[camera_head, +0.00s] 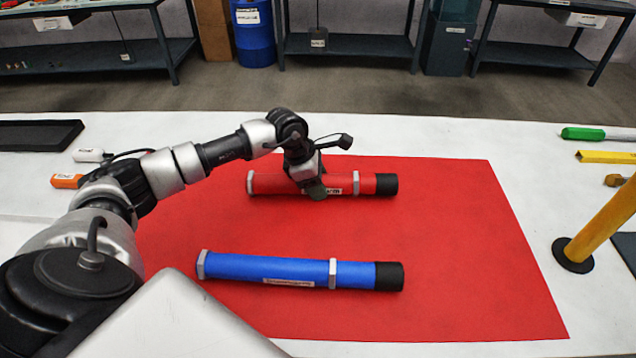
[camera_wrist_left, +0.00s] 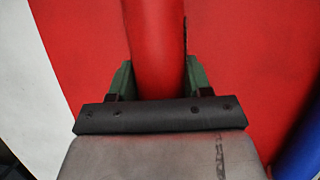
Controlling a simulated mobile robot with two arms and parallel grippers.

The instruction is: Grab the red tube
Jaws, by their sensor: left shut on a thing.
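The red tube (camera_head: 272,184) lies across the back part of a red mat in the head view, with grey bands and a black cap at its right end. My left gripper (camera_head: 315,190) is over the tube's middle from above and is shut on it. In the left wrist view the red tube (camera_wrist_left: 155,45) runs between the two green fingers of my left gripper (camera_wrist_left: 158,80), one on each side. The gripper hides part of the tube's middle and label. I cannot tell whether the tube touches the mat. My right gripper is not in view.
A blue tube (camera_head: 290,270) lies nearer on the red mat (camera_head: 480,270); its edge shows in the left wrist view (camera_wrist_left: 302,150). A yellow post (camera_head: 600,222) stands at the right. Hand tools lie on the white table's (camera_head: 440,135) sides. The mat's right part is clear.

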